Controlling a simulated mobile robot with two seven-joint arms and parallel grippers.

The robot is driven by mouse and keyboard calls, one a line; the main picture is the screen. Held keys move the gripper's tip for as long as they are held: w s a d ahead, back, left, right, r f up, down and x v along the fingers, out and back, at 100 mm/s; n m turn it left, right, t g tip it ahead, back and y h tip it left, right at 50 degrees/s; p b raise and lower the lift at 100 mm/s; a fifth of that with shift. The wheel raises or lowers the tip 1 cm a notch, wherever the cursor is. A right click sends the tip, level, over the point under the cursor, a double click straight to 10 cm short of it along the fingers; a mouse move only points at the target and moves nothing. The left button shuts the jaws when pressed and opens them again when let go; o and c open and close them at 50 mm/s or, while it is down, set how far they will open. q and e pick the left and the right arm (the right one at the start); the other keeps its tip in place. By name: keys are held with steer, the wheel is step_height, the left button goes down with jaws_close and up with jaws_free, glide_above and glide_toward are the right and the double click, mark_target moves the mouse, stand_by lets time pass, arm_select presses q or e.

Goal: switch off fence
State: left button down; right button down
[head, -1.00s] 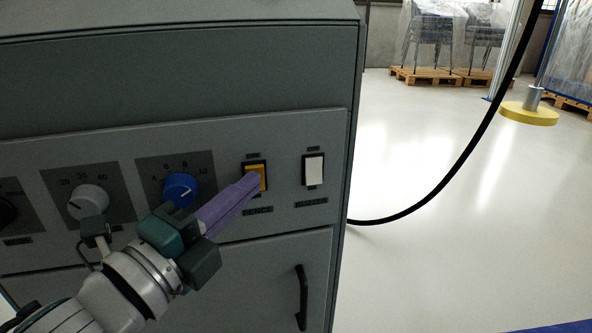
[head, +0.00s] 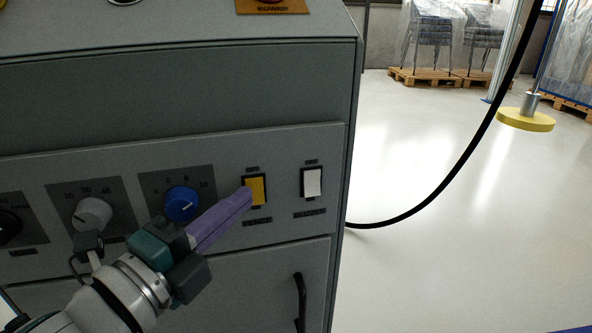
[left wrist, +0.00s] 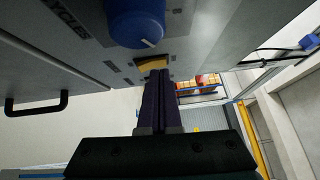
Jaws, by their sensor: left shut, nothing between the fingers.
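The fence switch (head: 257,190) is a yellow rocker in a black frame on the grey cabinet's front panel, with a "FENCE" label below it. It also shows as a yellow patch (left wrist: 152,64) just past the fingertips in the left wrist view. My left gripper (head: 248,194) has purple fingers that are shut and empty. Its tips are at the left edge of the yellow rocker in the head view; I cannot tell whether they touch it. Most of the rocker's face is uncovered. My right gripper is not in view.
A white rocker switch (head: 311,182) sits right of the fence switch. A blue knob (head: 182,203) and a grey knob (head: 93,214) are to the left. A black door handle (head: 300,302) is below. A black cable (head: 440,190) hangs at the right over clear floor.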

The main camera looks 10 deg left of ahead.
arm_select(q)
steer(key=p+v, duration=0.1)
steer(key=v, duration=0.7)
steer(key=shift+s+p, duration=0.35)
steer(key=a+r+n+g+y+p, duration=0.25)
steer(key=r+n+p, duration=0.35)
steer(key=r+p, duration=0.45)
steer(key=a+r+n+g+y+p, duration=0.25)
steer(key=r+n+y+p, duration=0.2)
steer(key=r+p, duration=0.55)
steer(key=s+d+r+n+g+h+p, duration=0.1)
steer(key=s+d+r+n+g+p, duration=0.15)
steer(key=s+r+p, duration=0.45)
steer(key=s+d+r+n+g+p, duration=0.1)
steer(key=s+r+n+g+p, duration=0.3)
steer(key=r+p, duration=0.6)
steer(key=s+d+r+n+g+h+p, duration=0.1)
steer(key=s+r+n+g+p, duration=0.3)
steer(key=r+p, duration=0.5)
step_height(320, 180, up, 33)
steer(key=m+t+p, duration=0.1)
steer(key=p, duration=3.5)
steer(key=shift+s, duration=0.45)
steer(key=shift+f, duration=0.1)
